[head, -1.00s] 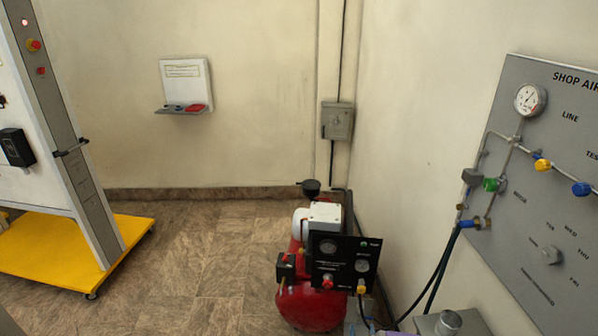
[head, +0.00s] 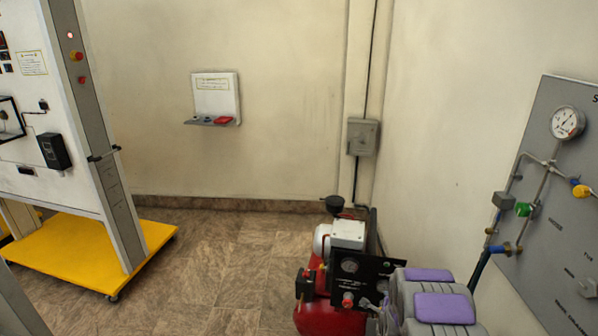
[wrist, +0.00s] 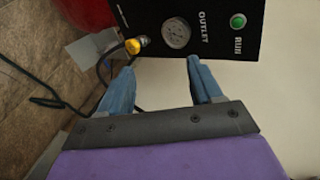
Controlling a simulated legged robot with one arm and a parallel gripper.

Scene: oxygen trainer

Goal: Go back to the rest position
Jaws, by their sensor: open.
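My gripper (wrist: 160,65) shows in the wrist view with its two blue fingers apart and nothing between them. The black compressor panel (wrist: 200,28) lies beyond the fingertips, with a gauge, a yellow knob and a green RUN button. I cannot tell the exact gap between fingers and panel. In the head view my grey arm with purple pads is at the bottom right, in front of the red compressor (head: 330,314), covering part of its panel (head: 355,270). The fingers are hidden in that view.
The grey SHOP AIR board (head: 560,215) with gauge and valves is on the right wall. A trainer stand on a yellow base (head: 75,262) is at left. A wall shelf (head: 210,122) and grey box (head: 362,137) are behind. The tiled floor (head: 215,270) between is clear.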

